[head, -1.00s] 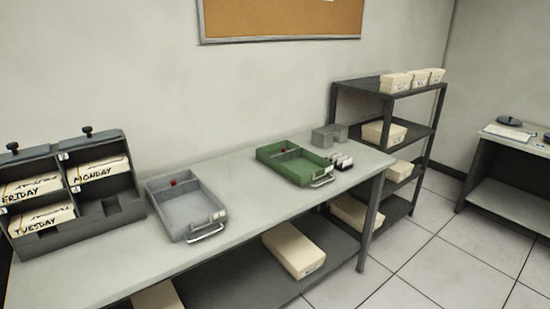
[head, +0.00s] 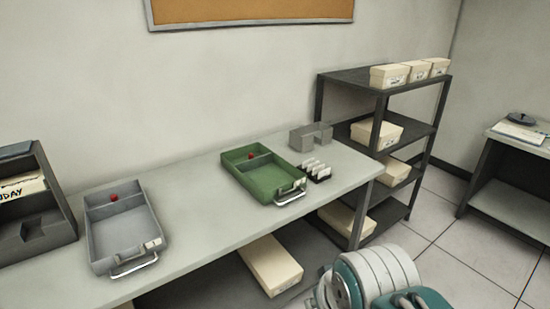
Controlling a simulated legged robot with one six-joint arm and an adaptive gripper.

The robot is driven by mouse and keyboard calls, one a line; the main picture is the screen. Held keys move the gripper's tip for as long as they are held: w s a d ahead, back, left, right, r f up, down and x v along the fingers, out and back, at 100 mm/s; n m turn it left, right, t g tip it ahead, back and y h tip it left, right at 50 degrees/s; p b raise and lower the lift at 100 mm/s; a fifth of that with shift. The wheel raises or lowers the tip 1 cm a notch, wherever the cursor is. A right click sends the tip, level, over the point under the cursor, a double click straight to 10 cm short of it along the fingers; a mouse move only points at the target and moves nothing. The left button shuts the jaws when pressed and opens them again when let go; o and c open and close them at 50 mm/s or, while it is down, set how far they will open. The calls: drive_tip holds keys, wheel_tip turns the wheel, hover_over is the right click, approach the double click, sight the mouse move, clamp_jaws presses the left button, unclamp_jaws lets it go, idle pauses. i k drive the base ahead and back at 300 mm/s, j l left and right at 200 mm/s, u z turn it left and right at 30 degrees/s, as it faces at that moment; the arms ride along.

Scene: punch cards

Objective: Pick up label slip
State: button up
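Several small white slips (head: 314,167) stand upright in a dark holder on the table, just right of the green tray (head: 252,179). They look like label slips, but no writing on them can be read. The green tray is open and empty, with a red spot inside near its back and a metal handle at its front. My gripper is not in view; only a white and teal part of my arm shows at the bottom right, well in front of the table.
The grey table (head: 195,222) also bears a grey tray (head: 122,225), a small grey box (head: 311,138) behind the slips and a card rack (head: 40,205) at the far left. Dark shelves (head: 345,77) with cream boxes stand right of the table. Floor is clear between them and the right-hand desk (head: 512,175).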

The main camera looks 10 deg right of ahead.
sight(311, 167)
drive_tip(key=i+l, duration=0.4)
drive_tip(key=i+l+u, duration=0.15)
drive_tip(key=i+l, duration=0.25)
drive_tip(key=l, duration=0.2)
drive_tip(key=i+l, duration=0.35)
drive_tip(key=l, duration=0.15)
drive_tip(key=l+u, duration=0.2)
drive_tip(key=k+l+u, duration=0.2)
drive_tip(key=l, duration=0.2)
drive_tip(key=k+l+u, duration=0.15)
drive_tip(key=l, duration=0.15)
drive_tip(key=i+j+z, duration=0.5)
drive_tip(key=j, duration=0.25)
drive_tip(key=k, duration=0.1)
